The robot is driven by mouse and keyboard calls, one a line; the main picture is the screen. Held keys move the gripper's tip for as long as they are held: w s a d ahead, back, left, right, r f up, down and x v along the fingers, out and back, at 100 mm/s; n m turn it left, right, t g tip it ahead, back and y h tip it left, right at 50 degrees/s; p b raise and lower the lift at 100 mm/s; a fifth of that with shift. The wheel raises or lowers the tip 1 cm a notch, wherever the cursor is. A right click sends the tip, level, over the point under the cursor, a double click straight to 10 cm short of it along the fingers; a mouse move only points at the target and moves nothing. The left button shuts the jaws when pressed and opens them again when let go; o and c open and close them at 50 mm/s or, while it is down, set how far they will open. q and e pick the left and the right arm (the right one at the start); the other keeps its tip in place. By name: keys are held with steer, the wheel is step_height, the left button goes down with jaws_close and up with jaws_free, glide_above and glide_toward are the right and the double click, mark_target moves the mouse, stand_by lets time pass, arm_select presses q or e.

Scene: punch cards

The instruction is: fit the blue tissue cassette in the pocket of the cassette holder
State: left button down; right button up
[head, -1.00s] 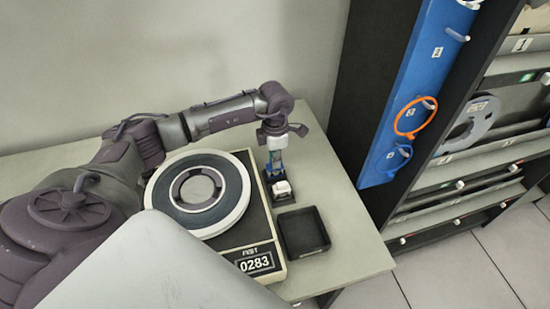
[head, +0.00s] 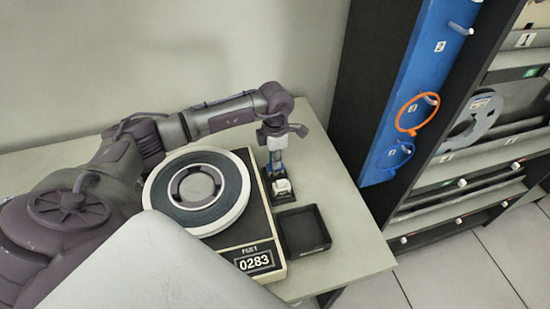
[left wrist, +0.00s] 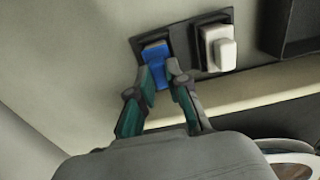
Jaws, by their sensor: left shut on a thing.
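The blue tissue cassette (left wrist: 157,66) shows in the left wrist view between the fingertips of my left gripper (left wrist: 161,72), which is shut on it. It is over the left part of the dark cassette holder (left wrist: 188,59). I cannot tell whether it sits down in the pocket or just above it. In the head view my left gripper (head: 276,160) points down at the holder (head: 283,198), and the blue cassette is mostly hidden there. My right gripper is not in view.
A white block (head: 281,187) stands in the holder, beside the blue cassette. An empty black tray (head: 304,249) is in front. A scale-like box (head: 262,225) labelled 0283 with a tape reel (head: 235,207) is at the left. The table (head: 345,225) is clear at the right.

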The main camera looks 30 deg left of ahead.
arm_select(q)
steer(key=shift+f, duration=0.15)
steer(key=c, duration=1.1)
jaws_free()
steer(key=shift+c, duration=0.7)
steer(key=shift+r+p, duration=2.5)
steer(key=shift+r, duration=1.6)
steer(key=shift+s+f, duration=0.1)
steer(key=shift+f, duration=0.05)
